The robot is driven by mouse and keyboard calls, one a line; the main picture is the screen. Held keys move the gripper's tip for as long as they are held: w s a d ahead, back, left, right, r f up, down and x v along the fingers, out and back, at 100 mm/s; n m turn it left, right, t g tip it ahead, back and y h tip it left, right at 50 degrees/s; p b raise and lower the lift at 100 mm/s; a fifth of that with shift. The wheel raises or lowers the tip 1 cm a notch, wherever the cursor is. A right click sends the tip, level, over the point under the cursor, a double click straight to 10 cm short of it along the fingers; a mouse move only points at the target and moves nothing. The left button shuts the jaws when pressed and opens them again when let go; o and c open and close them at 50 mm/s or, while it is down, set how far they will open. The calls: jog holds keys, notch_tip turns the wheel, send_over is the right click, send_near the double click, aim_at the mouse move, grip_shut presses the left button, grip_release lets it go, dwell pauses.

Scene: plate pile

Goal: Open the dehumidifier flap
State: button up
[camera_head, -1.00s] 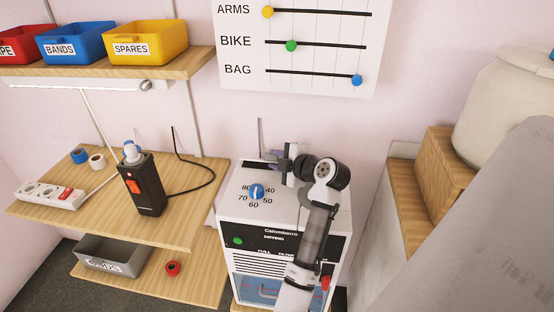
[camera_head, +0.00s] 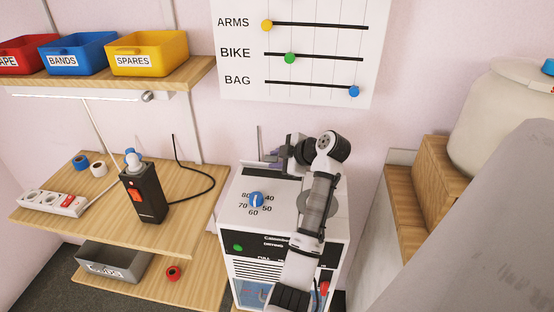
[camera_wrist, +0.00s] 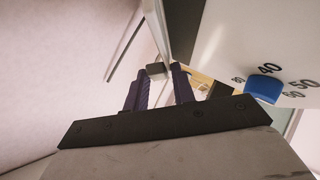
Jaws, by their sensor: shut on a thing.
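The white dehumidifier (camera_head: 238,222) stands right of the wooden bench, with a blue dial (camera_head: 256,200) on its top; the dial also shows in the wrist view (camera_wrist: 263,88). My gripper (camera_head: 268,157) is at the back of the dehumidifier's top, behind the dial. In the wrist view, my gripper's purple fingers (camera_wrist: 157,82) are closed about a small dark block (camera_wrist: 155,70). The block sits at the end of a thin pale panel (camera_wrist: 158,25) seen nearly edge-on, which looks like the flap. My arm and hand hide most of the flap in the head view, so its angle is unclear.
The bench (camera_head: 192,215) at left holds a black device (camera_head: 143,195) with a cable and a power strip (camera_head: 50,201). The wall is close behind the dehumidifier. A wooden ledge (camera_head: 402,235) with a large pale container (camera_head: 505,120) stands at right.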

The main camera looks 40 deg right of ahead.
jog(key=o, duration=0.9)
jog(key=shift+d, duration=0.1)
jog(key=shift+c, duration=0.2)
jog(key=b+v, duration=0.3)
jog(key=v, duration=1.1)
jog(key=shift+b, duration=0.4)
jog(key=shift+w, duration=0.1)
